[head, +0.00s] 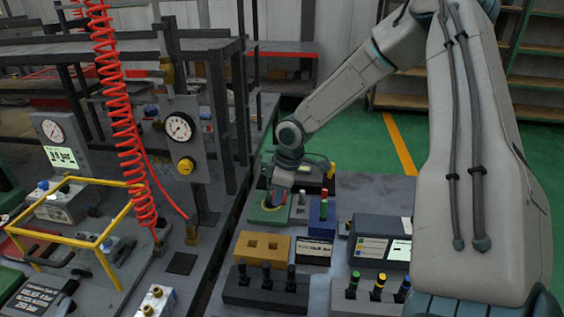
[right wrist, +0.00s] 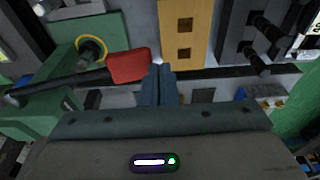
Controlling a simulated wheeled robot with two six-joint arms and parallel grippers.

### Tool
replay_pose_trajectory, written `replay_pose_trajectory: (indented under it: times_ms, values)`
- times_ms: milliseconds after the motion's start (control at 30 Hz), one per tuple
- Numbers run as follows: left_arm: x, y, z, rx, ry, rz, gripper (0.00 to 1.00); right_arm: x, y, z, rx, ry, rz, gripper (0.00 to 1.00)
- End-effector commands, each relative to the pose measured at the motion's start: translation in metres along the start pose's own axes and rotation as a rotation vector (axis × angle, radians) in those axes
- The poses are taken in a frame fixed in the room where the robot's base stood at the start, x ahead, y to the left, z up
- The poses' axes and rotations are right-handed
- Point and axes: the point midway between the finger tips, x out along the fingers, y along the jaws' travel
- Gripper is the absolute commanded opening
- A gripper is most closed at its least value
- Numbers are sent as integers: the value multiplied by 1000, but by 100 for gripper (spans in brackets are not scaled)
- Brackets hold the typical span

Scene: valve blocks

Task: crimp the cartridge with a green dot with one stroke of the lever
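A green crimping press (head: 268,216) stands on the bench, and my right gripper (head: 280,192) is right above it. In the right wrist view the gripper's two fingers (right wrist: 158,86) are together, with nothing visible between them. The press's red lever grip (right wrist: 129,66) lies just left of the fingertips; whether they touch is unclear. A yellow ring (right wrist: 91,50) sits on the green body. I cannot make out which cartridge bears a green dot. My left gripper is not in view.
A yellow block (head: 262,248) with two square holes and a second black rack (head: 266,288) with dark pegs stand in front of the press. A blue block (head: 322,216) is to its right. A red coiled hose (head: 125,130) and gauge post (head: 184,130) stand left.

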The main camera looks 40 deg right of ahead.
Motion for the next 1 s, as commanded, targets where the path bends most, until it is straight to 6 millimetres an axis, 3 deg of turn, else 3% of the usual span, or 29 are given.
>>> replay_pose_trajectory:
  times_ms: [1000]
  values:
    - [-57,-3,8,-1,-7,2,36,-88,34,-18,1,1,2,0]
